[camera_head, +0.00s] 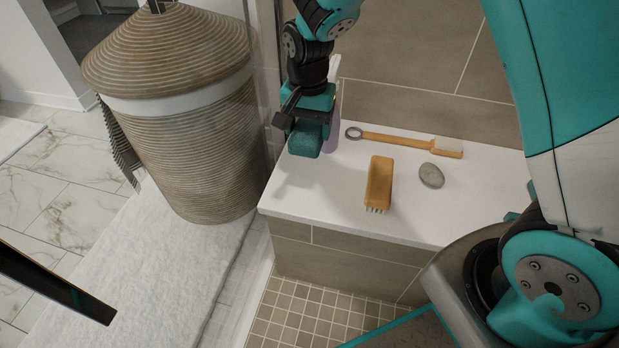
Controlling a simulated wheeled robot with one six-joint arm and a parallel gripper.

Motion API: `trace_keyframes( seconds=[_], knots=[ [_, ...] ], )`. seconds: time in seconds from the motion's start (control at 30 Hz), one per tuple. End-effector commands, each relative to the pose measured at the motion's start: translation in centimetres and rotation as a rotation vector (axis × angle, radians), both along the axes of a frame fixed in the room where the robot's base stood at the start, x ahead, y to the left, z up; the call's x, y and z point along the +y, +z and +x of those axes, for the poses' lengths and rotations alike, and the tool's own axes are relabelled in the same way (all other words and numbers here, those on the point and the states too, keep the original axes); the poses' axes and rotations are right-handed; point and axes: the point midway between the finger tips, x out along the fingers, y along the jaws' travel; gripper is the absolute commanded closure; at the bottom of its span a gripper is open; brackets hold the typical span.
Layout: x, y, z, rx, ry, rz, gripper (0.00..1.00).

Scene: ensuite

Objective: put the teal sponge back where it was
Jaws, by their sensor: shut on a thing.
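The teal sponge (305,139) is held in my gripper (303,118), at the left end of the white bench top (330,201). My gripper is shut on the sponge from above. The sponge's lower end is near the bench top; I cannot tell whether it touches. A lilac bottle (332,130) stands just behind the sponge, partly hidden by my gripper.
A wooden brush (379,183) with bristles down, a grey stone (431,175) and a long-handled brush (405,141) lie on the bench. A large woven basket (185,130) stands left of it. The bench's front left area is clear.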

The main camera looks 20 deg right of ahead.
Motion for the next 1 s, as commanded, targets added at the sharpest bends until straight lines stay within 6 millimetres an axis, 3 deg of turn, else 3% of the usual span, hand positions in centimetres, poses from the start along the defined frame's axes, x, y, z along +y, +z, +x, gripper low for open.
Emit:
trace_keyframes(
  seconds=[0.03, 0.1, 0.3, 0.57, 0.8, 1.0],
  knots=[
    [0.0, -2.1, -0.1, 0.005, 0.0, -0.001, 0.51],
    [0.0, -4.1, -0.1, 0.005, 0.0, -0.001, 0.51],
    [0.0, -8.3, 0.0, 0.001, 0.0, -0.001, 0.51],
    [0.0, -10.3, 0.0, -0.001, 0.0, -0.001, 0.51],
    [0.0, -13.7, 0.0, 0.0, 0.0, 0.0, 0.51],
    [0.0, -13.7, 0.0, -0.001, 0.0, 0.0, 0.51]
  ],
)
